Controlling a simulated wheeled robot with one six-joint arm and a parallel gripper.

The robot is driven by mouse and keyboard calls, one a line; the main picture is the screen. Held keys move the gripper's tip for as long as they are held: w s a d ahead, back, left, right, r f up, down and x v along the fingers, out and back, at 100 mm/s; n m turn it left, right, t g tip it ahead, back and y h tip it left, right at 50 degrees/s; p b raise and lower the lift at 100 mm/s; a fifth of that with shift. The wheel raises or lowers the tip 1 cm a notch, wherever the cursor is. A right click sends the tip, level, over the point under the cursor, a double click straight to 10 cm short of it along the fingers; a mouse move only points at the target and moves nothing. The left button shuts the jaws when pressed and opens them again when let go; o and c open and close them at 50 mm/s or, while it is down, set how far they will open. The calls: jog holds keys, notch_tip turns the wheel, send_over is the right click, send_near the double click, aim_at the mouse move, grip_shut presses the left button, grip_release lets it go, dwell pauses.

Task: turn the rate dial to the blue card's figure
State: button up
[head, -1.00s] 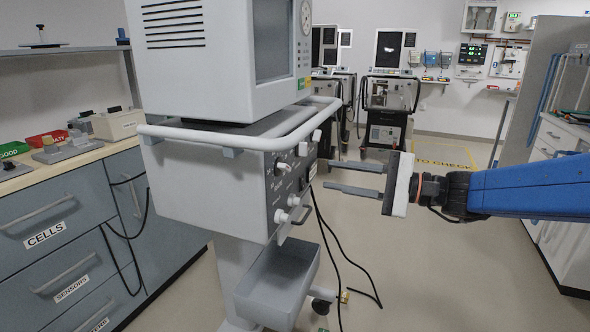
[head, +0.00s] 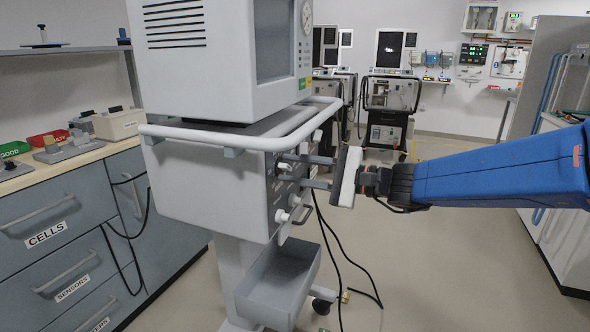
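The near ventilator (head: 205,185) is a pale grey cabinet on a stand, with a screen unit on top. Its grey control panel faces right and carries several pale knobs. One upper knob (head: 283,168) is at the fingertips of my gripper (head: 300,171), and two lower white knobs (head: 281,215) sit below. My gripper's two dark fingers are apart, one above the other, reaching left to the panel. I cannot tell whether they touch the knob. The panel's lettering is too small to read, so I cannot tell which knob is the rate dial. I see no blue card.
A white rail (head: 235,142) runs around the cabinet top, just above the panel. A grey open tray (head: 280,283) and hanging black cables (head: 335,240) are below. A drawer bench (head: 60,225) stands left. More ventilators (head: 388,110) stand behind. Floor at right is clear.

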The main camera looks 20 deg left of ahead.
grip_shut()
jog(key=n, duration=0.5)
dwell(0.3)
grip_release()
jog(key=shift+d, duration=0.1)
jog(key=d, duration=1.7)
jog(key=shift+s+d, duration=0.15)
jog(key=shift+s, duration=0.15)
